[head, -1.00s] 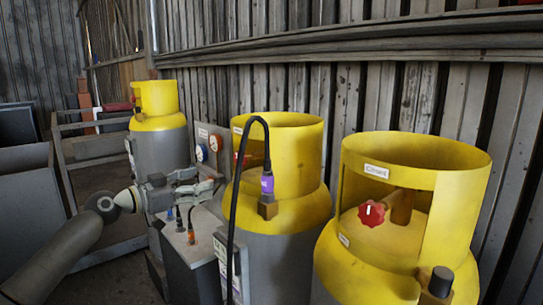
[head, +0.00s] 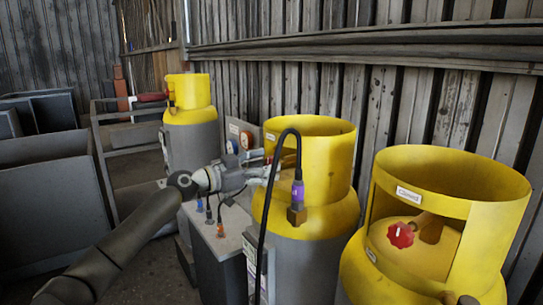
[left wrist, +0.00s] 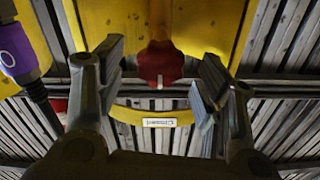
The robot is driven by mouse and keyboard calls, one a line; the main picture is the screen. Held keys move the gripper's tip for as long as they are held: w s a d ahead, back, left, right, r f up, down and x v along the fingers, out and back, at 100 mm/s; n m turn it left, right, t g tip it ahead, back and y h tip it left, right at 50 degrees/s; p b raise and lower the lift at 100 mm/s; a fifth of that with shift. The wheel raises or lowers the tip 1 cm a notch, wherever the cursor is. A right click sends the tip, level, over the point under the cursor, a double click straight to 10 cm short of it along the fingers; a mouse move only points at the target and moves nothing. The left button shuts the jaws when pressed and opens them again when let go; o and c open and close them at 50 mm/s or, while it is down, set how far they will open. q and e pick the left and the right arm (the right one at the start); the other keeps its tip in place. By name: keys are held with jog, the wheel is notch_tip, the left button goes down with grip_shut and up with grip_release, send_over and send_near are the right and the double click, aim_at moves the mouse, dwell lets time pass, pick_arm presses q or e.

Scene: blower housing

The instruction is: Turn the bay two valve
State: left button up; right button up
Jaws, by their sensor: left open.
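Three grey cylinders with yellow collars stand in a row: a near right one (head: 418,205), a middle one (head: 318,205) and a far left one (head: 190,115). My left gripper (head: 272,172) is at the collar opening of the middle cylinder, largely hiding its valve in the head view. In the left wrist view the open left gripper (left wrist: 160,90) has the red valve knob (left wrist: 160,64) ahead between its fingers, with a gap on both sides. A label reading "Closed" (left wrist: 159,122) shows on the collar. The near cylinder has its own red knob (head: 401,235). My right gripper is out of view.
A black cable with a purple connector (head: 297,193) hangs in front of the middle cylinder, close to my left gripper. A grey box (head: 215,230) with small connectors stands below my arm. Gauges (head: 245,140) sit behind. A plank wall runs along the back.

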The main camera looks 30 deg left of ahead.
pick_arm(q)
jog(key=shift+p+x, duration=0.45)
jog(key=shift+x, duration=0.9)
jog(key=c, duration=1)
